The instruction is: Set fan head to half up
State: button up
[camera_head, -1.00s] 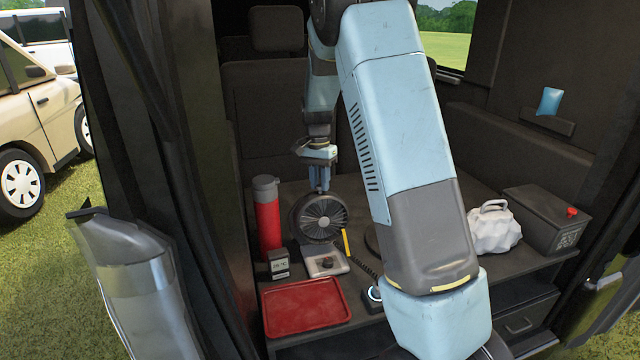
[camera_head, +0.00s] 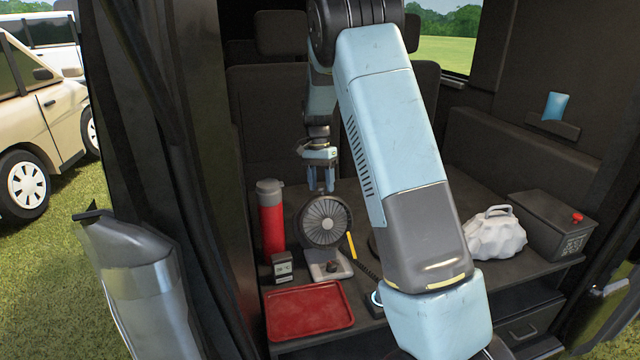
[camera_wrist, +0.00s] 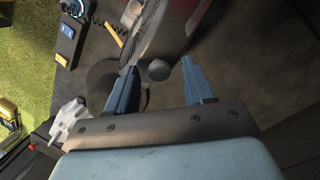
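The fan has a round, dark grey ribbed head (camera_head: 325,221) on a light base with a dark knob (camera_head: 332,267), standing on the dark shelf. Its face is toward the head camera and looks tilted somewhat upward; the exact angle is hard to tell. My gripper (camera_head: 320,189) points down at the top rear of the head. In the wrist view, my gripper (camera_wrist: 159,64) is open, with a small round grey knob (camera_wrist: 159,71) behind the fan head (camera_wrist: 176,28) between the fingertips. Gaps show on both sides of the knob.
A red flask (camera_head: 271,222) and a small display box (camera_head: 283,268) stand left of the fan. A red tray (camera_head: 310,311) lies in front. A yellow stick (camera_head: 351,246) is close at right. A white bag (camera_head: 495,233) and dark box (camera_head: 551,224) are farther right.

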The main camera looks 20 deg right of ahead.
jog(key=shift+r, duration=0.1)
jog(key=v, duration=1.3)
jog(key=shift+r, duration=0.2)
jog(key=shift+w, duration=0.15)
